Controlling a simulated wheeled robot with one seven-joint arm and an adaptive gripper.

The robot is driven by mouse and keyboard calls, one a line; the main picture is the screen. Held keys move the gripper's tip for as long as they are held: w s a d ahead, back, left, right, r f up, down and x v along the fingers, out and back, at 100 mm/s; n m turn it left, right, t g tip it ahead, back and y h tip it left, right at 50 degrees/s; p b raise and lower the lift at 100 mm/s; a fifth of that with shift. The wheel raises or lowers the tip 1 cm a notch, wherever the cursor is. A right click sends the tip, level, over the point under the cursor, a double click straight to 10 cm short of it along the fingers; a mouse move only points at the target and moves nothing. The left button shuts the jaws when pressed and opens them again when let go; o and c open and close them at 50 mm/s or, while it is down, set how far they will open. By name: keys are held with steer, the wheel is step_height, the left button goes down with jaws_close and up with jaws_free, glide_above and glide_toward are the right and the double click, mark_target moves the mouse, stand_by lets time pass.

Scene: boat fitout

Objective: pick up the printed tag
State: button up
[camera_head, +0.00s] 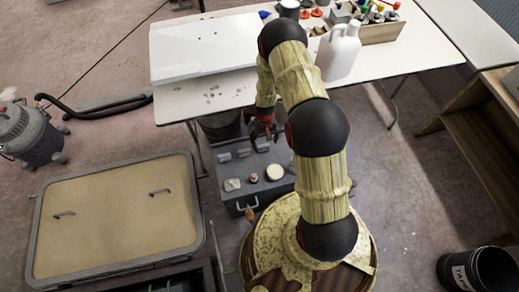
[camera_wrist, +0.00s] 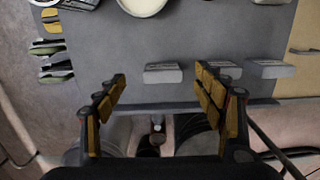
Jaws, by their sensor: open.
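My gripper (camera_wrist: 160,84) is open and empty, pointing down above a grey case top (camera_wrist: 200,40). In the head view my gripper (camera_head: 262,132) hangs over the far edge of the case (camera_head: 262,202). A small grey block-like piece (camera_wrist: 163,72) shows between my fingertips, apart from them. A similar grey piece (camera_wrist: 270,68) lies to its right. I cannot read print on either, so I cannot tell which thing is the printed tag. A white round piece (camera_wrist: 143,6) is cut by the top edge of the wrist view.
A white table (camera_head: 205,100) with a white jug (camera_head: 338,52) stands behind the case. A tan-topped tray (camera_head: 115,220) with handles is on the left. A vacuum (camera_head: 30,132) stands further left. Yellow and green pieces (camera_wrist: 54,58) show at the case's left side in the wrist view.

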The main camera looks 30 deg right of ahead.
mark_target(263, 146)
steer(key=shift+w+d, duration=0.1)
steer(key=shift+w, duration=0.45)
steer(key=shift+w+f+t, duration=0.15)
steer(key=shift+t, duration=0.15)
step_height(263, 146, down, 2)
steer(key=shift+f+b, duration=0.2)
steer(key=shift+b, duration=0.2)
step_height(263, 146, down, 5)
steer(key=shift+f+b, duration=0.1)
steer(key=shift+b, duration=0.75)
steer(key=shift+c, duration=0.5)
steer(key=c, duration=1.1)
steer(key=shift+c, duration=0.7)
